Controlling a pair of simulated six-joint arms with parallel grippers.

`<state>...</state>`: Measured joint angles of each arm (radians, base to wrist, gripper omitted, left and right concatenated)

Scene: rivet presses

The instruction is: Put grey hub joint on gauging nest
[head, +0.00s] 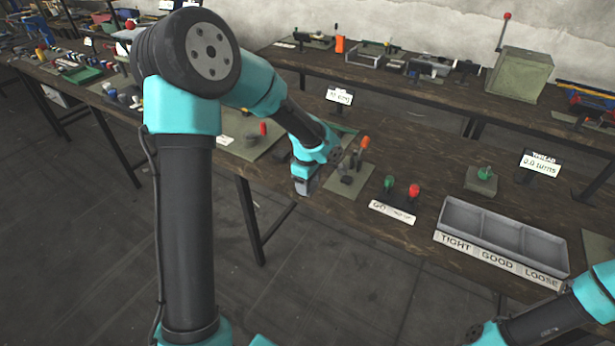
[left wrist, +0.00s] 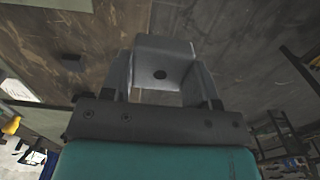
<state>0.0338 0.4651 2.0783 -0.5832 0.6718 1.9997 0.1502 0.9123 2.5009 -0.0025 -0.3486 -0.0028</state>
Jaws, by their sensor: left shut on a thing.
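My left gripper (head: 305,178) is at the front edge of the bench, left of the middle in the head view. In the left wrist view its two fingers (left wrist: 160,88) are shut on the grey hub joint (left wrist: 163,60), a pale grey block with a dark hole in the face turned to the camera. In the head view the joint is small and hard to separate from the fingers. A small grey fixture with an orange-red handle (head: 347,178) stands just right of the gripper. I cannot tell for sure whether this is the gauging nest. My right gripper is outside the views.
Green (head: 389,183) and red (head: 413,190) gauges stand behind a GO label. A grey block with a green top (head: 481,185) is farther right. A grey tray (head: 505,262) has TIGHT, GOOD and LOOSE sections. A red-knobbed lever device (head: 260,135) stands behind my left arm.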

